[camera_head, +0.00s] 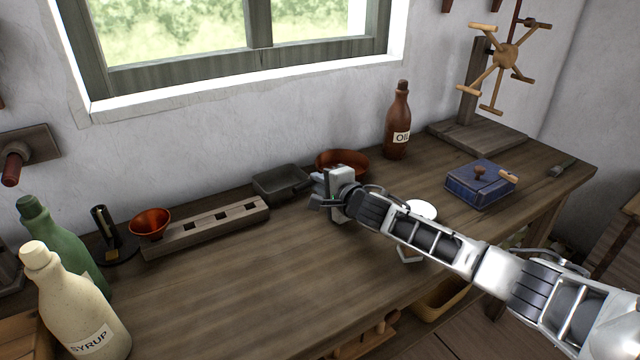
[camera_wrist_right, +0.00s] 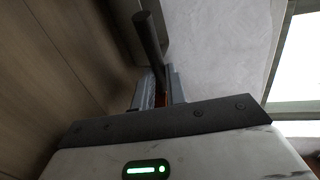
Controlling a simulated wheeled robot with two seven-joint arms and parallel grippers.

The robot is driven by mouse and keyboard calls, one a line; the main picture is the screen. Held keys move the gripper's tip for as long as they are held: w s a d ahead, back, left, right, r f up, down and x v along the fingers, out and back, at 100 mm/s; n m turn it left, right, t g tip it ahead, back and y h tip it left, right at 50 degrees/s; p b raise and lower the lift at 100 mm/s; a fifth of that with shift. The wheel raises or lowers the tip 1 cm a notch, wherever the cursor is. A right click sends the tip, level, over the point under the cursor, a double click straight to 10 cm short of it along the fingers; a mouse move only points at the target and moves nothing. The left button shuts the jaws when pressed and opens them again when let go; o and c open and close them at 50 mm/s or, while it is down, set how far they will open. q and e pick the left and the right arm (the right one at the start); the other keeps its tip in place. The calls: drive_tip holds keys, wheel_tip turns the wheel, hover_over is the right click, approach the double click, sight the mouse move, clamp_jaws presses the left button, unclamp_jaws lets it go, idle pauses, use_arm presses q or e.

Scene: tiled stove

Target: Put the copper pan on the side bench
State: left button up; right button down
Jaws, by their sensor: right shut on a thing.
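The copper pan (camera_head: 345,160) shows as a round reddish-orange rim near the wall, left of the oil bottle. My right gripper (camera_head: 322,188) is in front of its left part and hides some of it. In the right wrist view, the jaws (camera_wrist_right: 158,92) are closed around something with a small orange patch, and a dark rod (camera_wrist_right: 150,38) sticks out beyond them. I take this to be the copper pan's handle. I cannot tell whether the pan touches the wooden bench (camera_head: 240,275). My left gripper is not in view.
A dark square pan (camera_head: 281,181) lies just left of my gripper. The front middle is clear.

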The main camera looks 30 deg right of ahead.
drive_tip(key=c, duration=1.8)
unclamp_jaws()
drive_tip(key=shift+f, duration=0.15)
drive_tip(key=o, duration=0.4)
drive_tip(key=shift+c, duration=0.2)
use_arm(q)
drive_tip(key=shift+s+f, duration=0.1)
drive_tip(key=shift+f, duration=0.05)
use_arm(e)
drive_tip(key=shift+r, duration=0.3)
drive_tip(key=v, duration=1.1)
drive_tip(key=shift+f+p, duration=0.25)
drive_tip(key=shift+p, duration=0.1)
drive_tip(key=shift+s+d+r, duration=0.1)
drive_tip(key=shift+s+r, duration=0.1)
drive_tip(key=shift+s, duration=0.3)
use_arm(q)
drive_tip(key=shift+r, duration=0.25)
